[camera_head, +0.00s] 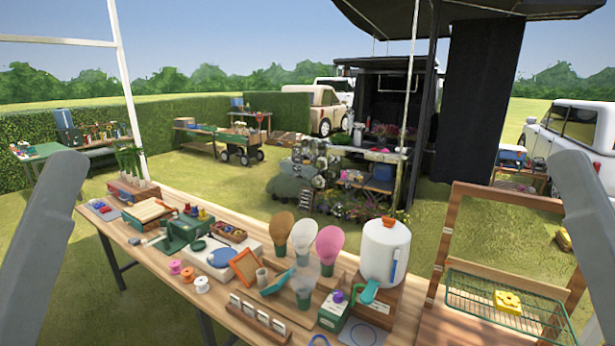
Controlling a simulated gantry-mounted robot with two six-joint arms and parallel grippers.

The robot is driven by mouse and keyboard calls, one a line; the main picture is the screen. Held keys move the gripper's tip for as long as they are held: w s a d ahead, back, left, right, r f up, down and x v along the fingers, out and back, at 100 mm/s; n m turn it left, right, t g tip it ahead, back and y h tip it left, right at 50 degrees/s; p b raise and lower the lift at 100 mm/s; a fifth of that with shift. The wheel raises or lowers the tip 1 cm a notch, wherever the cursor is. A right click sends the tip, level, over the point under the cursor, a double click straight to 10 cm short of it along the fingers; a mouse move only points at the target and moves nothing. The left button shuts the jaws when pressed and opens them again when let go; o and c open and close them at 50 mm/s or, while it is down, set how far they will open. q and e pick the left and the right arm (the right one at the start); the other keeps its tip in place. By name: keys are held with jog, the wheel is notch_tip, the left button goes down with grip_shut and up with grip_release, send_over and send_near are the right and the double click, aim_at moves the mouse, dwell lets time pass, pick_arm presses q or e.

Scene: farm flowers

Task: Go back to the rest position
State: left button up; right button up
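A grey link of my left arm stands at the left edge of the head view, and one of my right arm at the right edge. Neither gripper shows; both arms run out of the bottom or side of the picture. Both visible links are apart from the wooden table (228,322) in front of me. No object is seen in contact with them.
The table holds a white canister (385,252), brown, white and pink bouquet-shaped heads (330,243), thread spools (201,284), an orange frame (244,267) and a green box (334,312). A wire basket (505,305) with a yellow block (508,302) is at the right. Grass lies beyond.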

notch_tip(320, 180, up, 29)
jog(key=p, duration=2.6)
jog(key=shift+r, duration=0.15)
